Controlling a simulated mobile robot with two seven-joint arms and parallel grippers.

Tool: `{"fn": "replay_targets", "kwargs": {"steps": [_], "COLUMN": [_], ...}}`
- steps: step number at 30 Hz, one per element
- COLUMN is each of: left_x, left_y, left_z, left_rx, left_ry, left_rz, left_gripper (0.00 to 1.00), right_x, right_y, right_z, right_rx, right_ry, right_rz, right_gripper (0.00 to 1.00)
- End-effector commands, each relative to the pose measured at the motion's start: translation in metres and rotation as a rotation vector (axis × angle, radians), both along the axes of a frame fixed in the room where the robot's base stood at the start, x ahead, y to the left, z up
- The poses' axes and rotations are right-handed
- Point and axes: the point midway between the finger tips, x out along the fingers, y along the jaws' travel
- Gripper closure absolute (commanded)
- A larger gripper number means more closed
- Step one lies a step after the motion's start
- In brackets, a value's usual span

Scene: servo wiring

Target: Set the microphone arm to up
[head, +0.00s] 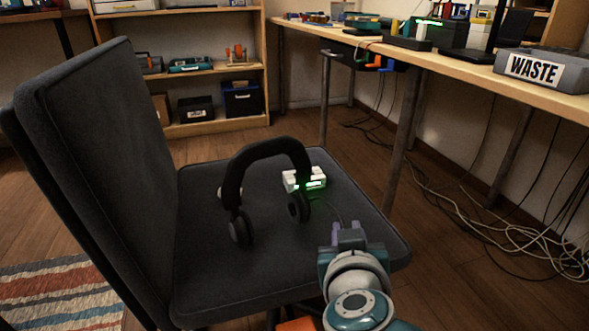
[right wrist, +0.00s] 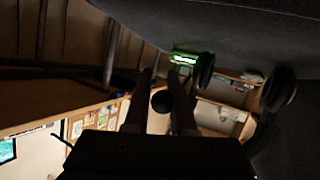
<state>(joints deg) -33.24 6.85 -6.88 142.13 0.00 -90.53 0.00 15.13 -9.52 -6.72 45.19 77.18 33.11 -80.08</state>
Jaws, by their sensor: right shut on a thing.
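A black headset (head: 268,150) stands on the dark seat of the office chair, headband up and ear cups down. Its thin microphone arm (head: 328,206) runs from the right ear cup (head: 298,207) out to the right, toward my right gripper. My right gripper (head: 348,230) is at the seat's front right edge, shut on the microphone arm. In the right wrist view, a dark round microphone tip (right wrist: 162,101) sits between the two fingers of the gripper (right wrist: 160,90). Both ear cups show behind it. My left gripper is not in view.
A white device with a green light (head: 305,180) sits behind the headset on the chair seat (head: 210,275). The chair backrest (head: 90,160) rises at left. A desk (head: 440,65) with a WASTE bin (head: 545,70) stands at right, with loose cables on the floor below.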

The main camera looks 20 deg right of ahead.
Motion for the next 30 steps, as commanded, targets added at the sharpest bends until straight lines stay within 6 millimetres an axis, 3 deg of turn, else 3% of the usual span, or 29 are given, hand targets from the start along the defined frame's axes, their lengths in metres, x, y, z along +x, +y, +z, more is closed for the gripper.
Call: {"fn": "replay_targets", "kwargs": {"steps": [1,9,30], "left_x": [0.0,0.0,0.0], "left_y": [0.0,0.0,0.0], "left_z": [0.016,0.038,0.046], "left_rx": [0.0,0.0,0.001], "left_ry": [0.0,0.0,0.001], "left_rz": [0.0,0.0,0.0], "left_gripper": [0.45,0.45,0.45], "right_x": [0.001,0.005,0.006], "right_y": [0.001,0.002,0.001], "right_z": [0.012,0.019,0.02], "right_rx": [-0.003,-0.03,-0.045], "right_ry": [0.022,0.117,0.163], "right_rz": [-0.001,0.0,-0.001], "right_gripper": [1.0,1.0,1.0]}}
